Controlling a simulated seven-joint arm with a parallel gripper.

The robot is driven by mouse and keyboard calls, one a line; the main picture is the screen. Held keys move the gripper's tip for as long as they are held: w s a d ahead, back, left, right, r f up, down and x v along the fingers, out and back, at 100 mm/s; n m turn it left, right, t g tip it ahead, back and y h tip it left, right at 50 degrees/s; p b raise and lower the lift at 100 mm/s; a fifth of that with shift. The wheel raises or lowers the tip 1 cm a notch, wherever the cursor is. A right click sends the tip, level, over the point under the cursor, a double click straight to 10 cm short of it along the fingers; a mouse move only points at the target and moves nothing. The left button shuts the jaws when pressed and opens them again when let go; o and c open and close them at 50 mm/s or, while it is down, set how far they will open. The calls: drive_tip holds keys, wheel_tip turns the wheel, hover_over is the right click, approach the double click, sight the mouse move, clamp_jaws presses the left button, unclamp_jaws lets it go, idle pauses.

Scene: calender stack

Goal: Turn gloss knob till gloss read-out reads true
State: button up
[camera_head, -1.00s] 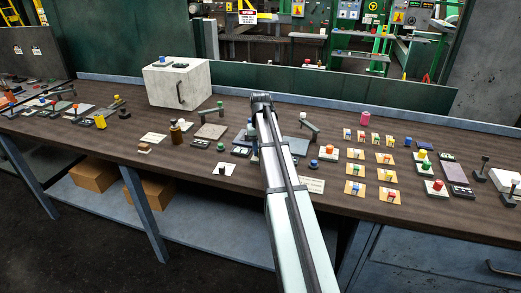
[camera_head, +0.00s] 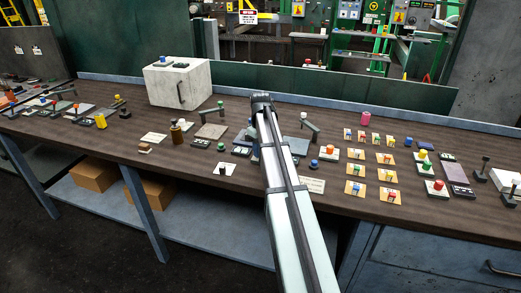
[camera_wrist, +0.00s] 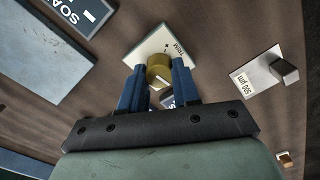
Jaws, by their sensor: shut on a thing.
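In the wrist view, my gripper (camera_wrist: 158,68) is shut on a brass-coloured round knob (camera_wrist: 159,76), with one blue finger on each side of it.
In the wrist view, a white plate (camera_wrist: 248,82) with a dark block stands to the right, and a dark lettered panel (camera_wrist: 88,12) and a grey slab (camera_wrist: 38,42) lie to the left. In the head view, several small controls crowd the brown bench (camera_head: 320,212) around my arm.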

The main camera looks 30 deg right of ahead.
idle(0.3)
drive_tip(key=o, duration=1.1)
drive_tip(key=shift+c, duration=0.2)
wheel_tip(320, 180, up, 14)
drive_tip(key=shift+a+f, duration=0.1)
